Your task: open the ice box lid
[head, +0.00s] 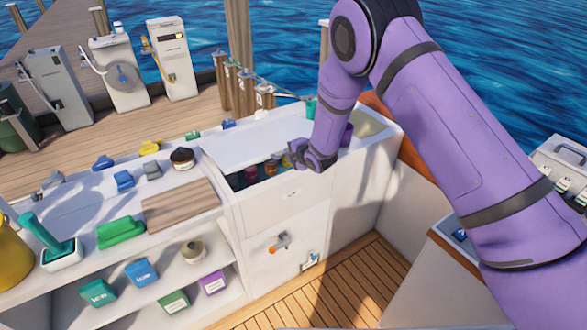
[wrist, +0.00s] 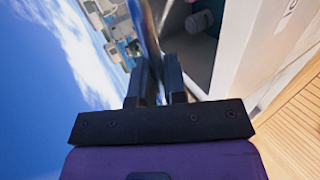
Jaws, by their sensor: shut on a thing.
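The white ice box (head: 275,215) stands in the counter in the middle of the head view. Its white lid (head: 250,140) is raised at the front edge, and several coloured items (head: 270,168) show in the dark gap beneath. My gripper (head: 294,158) is at the lid's front right edge. In the wrist view my gripper (wrist: 157,82) is shut on the lid, whose thin edge (wrist: 150,35) runs up from between the fingers. The box's dark inside (wrist: 200,50) shows to the right of it. The fingertips are partly hidden in the head view.
A wooden board (head: 180,205), a green cloth-like block (head: 120,232) and a dark round jar (head: 182,158) sit on the counter to the left. A spigot (head: 280,243) sticks out of the front. The wooden deck (head: 340,285) below is clear.

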